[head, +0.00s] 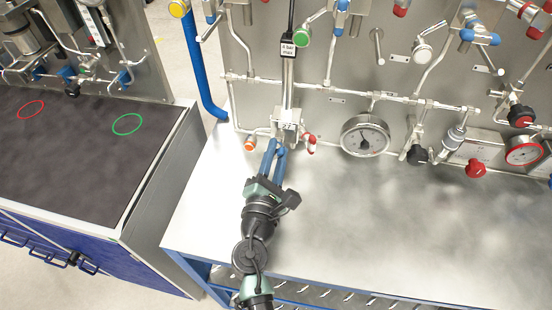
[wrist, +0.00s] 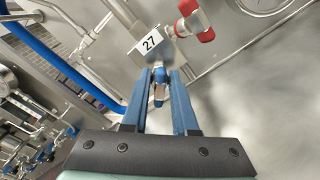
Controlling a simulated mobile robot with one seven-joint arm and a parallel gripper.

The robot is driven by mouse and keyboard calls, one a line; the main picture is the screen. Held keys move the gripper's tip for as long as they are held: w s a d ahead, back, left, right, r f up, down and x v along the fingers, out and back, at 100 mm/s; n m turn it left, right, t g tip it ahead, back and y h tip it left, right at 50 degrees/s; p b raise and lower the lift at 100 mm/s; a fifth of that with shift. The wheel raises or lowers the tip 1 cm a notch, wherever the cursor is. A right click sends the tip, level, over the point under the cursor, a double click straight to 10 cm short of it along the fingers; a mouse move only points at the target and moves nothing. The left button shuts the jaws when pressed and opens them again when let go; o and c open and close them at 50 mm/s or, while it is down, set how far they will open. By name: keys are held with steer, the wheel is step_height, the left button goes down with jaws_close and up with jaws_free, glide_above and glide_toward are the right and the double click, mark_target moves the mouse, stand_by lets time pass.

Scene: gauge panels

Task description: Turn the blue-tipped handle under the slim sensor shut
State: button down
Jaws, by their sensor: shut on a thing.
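The blue-tipped handle (wrist: 158,86) shows in the wrist view between the two blue fingers of my gripper (wrist: 161,80). It points from its valve toward my gripper. The fingers close around its blue part, and its light end sticks out between them. In the head view my gripper (head: 274,150) reaches up to the valve block (head: 287,127), and its fingers hide most of the handle. The slim sensor (head: 288,82) is an upright silver tube with a dark label, standing above that valve block. A white tag reading 27 (wrist: 150,42) is beside the handle.
A red-tipped handle (head: 310,143) sits close on the right of my fingers, and it also shows in the wrist view (wrist: 194,20). An orange cap (head: 249,145) is on the left. A round gauge (head: 364,136) is farther right. The metal bench top (head: 380,225) is clear.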

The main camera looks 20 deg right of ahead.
steer(key=m+b, duration=0.1)
steer(key=m, duration=0.1)
steer(key=m+b, duration=0.3)
steer(key=shift+f+m, duration=0.25)
steer(key=shift+m, duration=0.05)
steer(key=shift+m+b, duration=1.25)
steer(key=shift+m, duration=0.35)
steer(key=shift+r, duration=0.1)
steer(key=c, duration=0.9)
jaws_free()
